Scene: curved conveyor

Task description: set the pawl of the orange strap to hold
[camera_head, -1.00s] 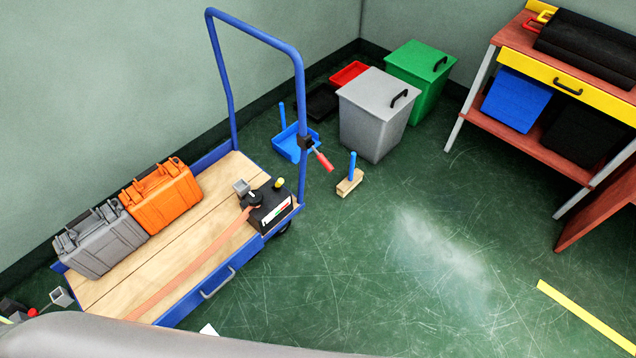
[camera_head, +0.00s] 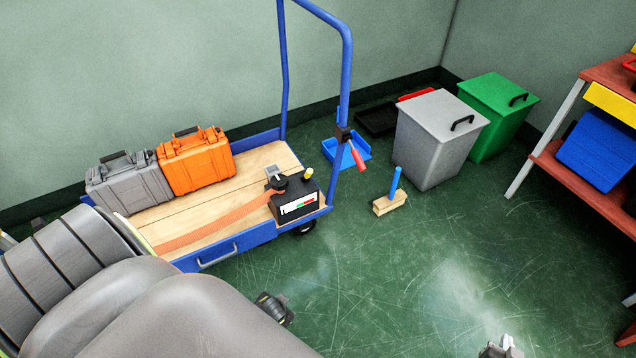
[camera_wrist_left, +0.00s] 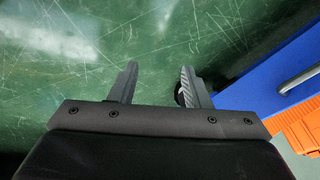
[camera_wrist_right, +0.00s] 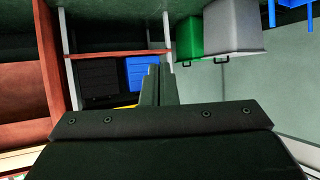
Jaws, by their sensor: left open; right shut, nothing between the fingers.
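The orange strap (camera_head: 215,223) lies flat along the wooden deck of the blue cart. It runs to a black box (camera_head: 297,204) with a coloured gauge strip at the deck's right end. A dark round part (camera_head: 279,184) and a small grey piece (camera_head: 273,171) sit there; I cannot make out the pawl's position. My left gripper (camera_wrist_left: 158,85) is open and empty over the green floor, beside the cart's blue edge (camera_wrist_left: 270,75). My right gripper (camera_wrist_right: 158,82) is shut and empty, far from the strap; its tip shows at the head view's bottom edge (camera_head: 501,347).
A grey case (camera_head: 128,184) and an orange case (camera_head: 196,162) stand on the deck's rear side. The blue handle (camera_head: 346,75) rises at its right end, with a red-gripped lever (camera_head: 357,157). A wooden block (camera_head: 390,204) and grey bin (camera_head: 438,140) stand right.

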